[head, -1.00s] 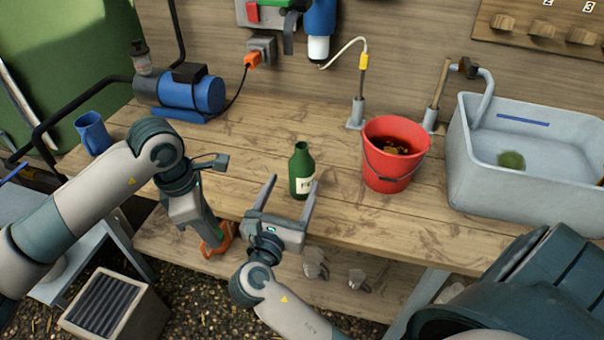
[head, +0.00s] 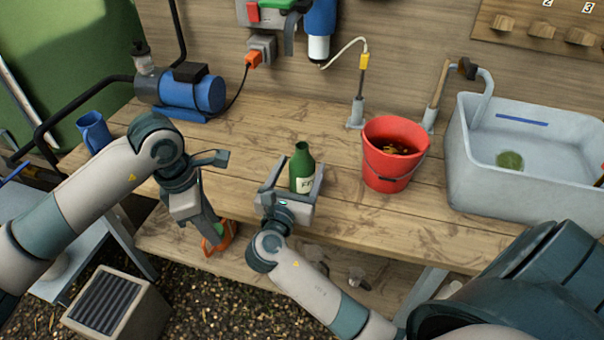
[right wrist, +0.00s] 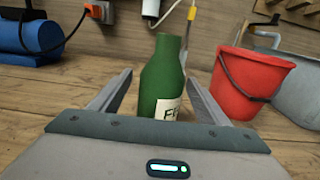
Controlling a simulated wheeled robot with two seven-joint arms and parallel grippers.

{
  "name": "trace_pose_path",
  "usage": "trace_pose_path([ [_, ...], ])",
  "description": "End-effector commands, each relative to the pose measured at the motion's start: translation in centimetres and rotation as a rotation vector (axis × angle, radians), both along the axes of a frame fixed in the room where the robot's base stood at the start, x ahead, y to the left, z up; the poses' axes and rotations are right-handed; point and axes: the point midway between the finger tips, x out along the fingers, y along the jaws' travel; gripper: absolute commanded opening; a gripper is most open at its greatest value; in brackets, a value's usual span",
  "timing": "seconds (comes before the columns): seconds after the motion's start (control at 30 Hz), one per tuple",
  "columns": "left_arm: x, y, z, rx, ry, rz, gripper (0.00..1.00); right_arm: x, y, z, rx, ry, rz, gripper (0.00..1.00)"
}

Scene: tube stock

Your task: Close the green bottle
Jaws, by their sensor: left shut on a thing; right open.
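The green bottle (head: 303,172) stands upright on the wooden bench with a pale label. Its mouth looks dark and uncapped; it also shows in the right wrist view (right wrist: 161,85). My right gripper (head: 298,164) is open, with one finger on each side of the bottle. In the right wrist view the bottle stands between the open fingers, with visible gaps. My left gripper (head: 216,230) points down in front of the bench edge, shut on a small green thing (head: 218,229), perhaps a cap, mostly hidden by the fingers.
A red bucket (head: 378,176) stands right of the bottle, then a grey sink (head: 480,190). A blue pump (head: 205,92) and a blue mug (head: 94,132) are at left. An orange object (head: 212,246) is on the lower shelf, behind the left fingers. The bench behind the bottle is clear.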

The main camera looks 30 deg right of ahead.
Motion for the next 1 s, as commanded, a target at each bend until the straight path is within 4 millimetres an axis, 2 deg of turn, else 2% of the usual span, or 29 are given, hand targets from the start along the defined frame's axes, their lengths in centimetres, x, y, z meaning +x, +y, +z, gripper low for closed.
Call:
trace_pose_path([
  [0.23,0.0,0.0,1.0,0.0,0.0,0.0,0.09,1.6,-2.3,0.8,-0.004,-0.002,-0.001,0.7],
  [0.4,0.0,0.0,1.2,0.0,0.0,0.0,0.09,2.8,-3.6,0.5,-0.003,0.0,0.0,0.7],
  [0.93,0.0,0.0,1.1,0.0,0.0,0.0,0.09,3.0,-3.8,0.4,0.0,0.0,0.0,0.7],
  [0.97,0.0,0.0,1.1,0.0,0.0,0.0,0.09,3.0,-3.8,0.4,0.0,0.0,0.0,0.65],
  [1.0,0.0,0.0,1.1,0.0,0.0,0.0,0.09,3.0,-3.8,0.4,0.0,0.0,0.0,0.55],
])
